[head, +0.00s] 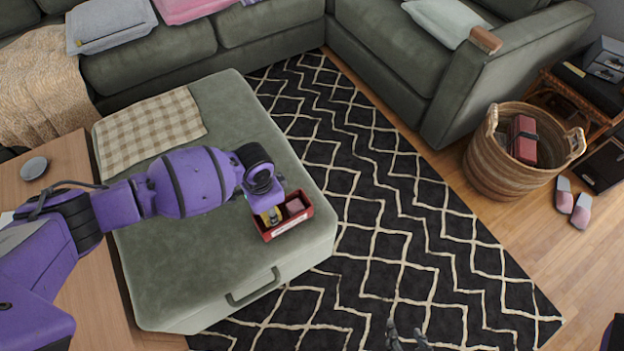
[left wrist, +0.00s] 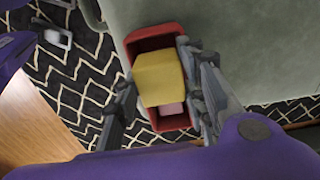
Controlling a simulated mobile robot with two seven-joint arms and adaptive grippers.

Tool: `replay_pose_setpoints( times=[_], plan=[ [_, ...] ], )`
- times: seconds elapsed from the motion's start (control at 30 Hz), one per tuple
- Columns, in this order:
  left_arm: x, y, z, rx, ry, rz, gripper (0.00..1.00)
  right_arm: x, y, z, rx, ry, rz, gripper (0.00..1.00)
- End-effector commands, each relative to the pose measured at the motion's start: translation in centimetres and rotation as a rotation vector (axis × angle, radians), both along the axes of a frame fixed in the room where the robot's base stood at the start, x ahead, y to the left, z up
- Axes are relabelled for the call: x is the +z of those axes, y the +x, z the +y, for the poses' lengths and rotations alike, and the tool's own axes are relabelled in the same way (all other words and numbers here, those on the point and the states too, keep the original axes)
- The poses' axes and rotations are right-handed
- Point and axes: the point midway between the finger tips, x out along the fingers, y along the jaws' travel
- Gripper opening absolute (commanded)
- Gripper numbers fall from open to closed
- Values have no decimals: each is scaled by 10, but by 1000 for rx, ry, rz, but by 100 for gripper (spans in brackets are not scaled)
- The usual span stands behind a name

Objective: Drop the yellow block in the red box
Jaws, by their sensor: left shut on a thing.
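The red box (head: 290,227) sits on the green ottoman near its right front corner. A small pinkish block (head: 295,207) lies inside it; it also shows in the left wrist view (left wrist: 172,108). My left gripper (head: 268,213) is shut on the yellow block (left wrist: 158,78) and holds it over the box opening. In the left wrist view, the block covers the middle of the box (left wrist: 150,32). I cannot tell how far the block is above the box floor. My right gripper (head: 407,341) is at the bottom edge of the head view, fingers apart and empty.
The ottoman (head: 200,265) carries a checked cloth (head: 150,130) at its back left. A wooden table (head: 90,310) stands at left. A wicker basket (head: 490,165) and pink slippers (head: 572,203) are at right. The patterned rug (head: 400,240) is clear.

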Motion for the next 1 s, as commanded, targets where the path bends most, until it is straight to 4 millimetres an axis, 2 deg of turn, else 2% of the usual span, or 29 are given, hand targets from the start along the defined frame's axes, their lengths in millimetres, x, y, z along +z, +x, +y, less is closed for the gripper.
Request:
replay_pose_setpoints(
  times=[0.13,0.43,0.47,0.6,0.83,1.0],
  plan=[
    [-7,-2,0,1,0,3,12,-2,-1,0,0,0,3,40],
    [-7,-1,0,1,0,2,12,-2,-4,-1,-1,-1,7,40],
    [-7,-1,0,1,0,3,41,-2,-5,-1,-2,-1,8,40],
    [-7,-1,0,1,0,3,59,-3,-8,-1,-3,-2,14,40],
    [-7,-1,0,1,0,3,60,-3,-10,-1,-4,-2,17,40],
    [-2,-1,0,0,-1,1,60,-2,-3,0,-2,0,5,40]
  ],
)
